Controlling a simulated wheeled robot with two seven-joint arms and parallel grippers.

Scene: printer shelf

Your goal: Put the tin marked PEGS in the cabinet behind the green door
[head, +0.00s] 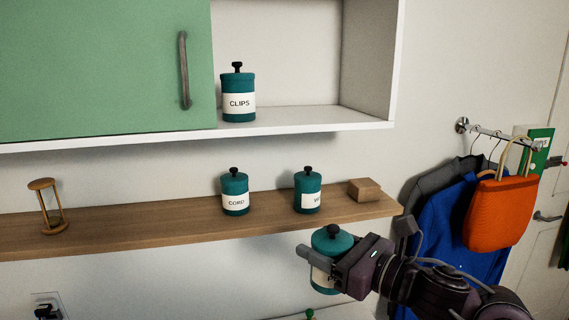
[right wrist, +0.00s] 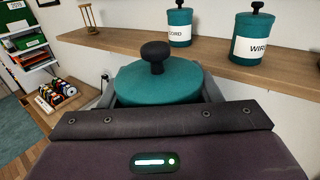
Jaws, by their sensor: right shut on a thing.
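My right gripper (head: 325,262) is shut around a teal tin (head: 328,241) with a black knob, upright, in front of and below the wooden shelf's edge. Its white label is mostly covered; only a first letter like P shows. In the right wrist view the held tin (right wrist: 158,82) sits between the fingers, its lid and knob showing. The green door (head: 100,70) with a grey handle (head: 184,70) covers the left part of the wall cabinet (head: 395,70); the right part is open. My left gripper is not in view.
A tin marked CLIPS (head: 238,92) stands in the cabinet's open part beside the door's edge. On the wooden shelf (head: 130,222) stand an hourglass (head: 48,207), a CORD tin (head: 235,191), a WIRE tin (head: 307,191) and a small box (head: 364,190). An orange bag (head: 497,212) hangs at right.

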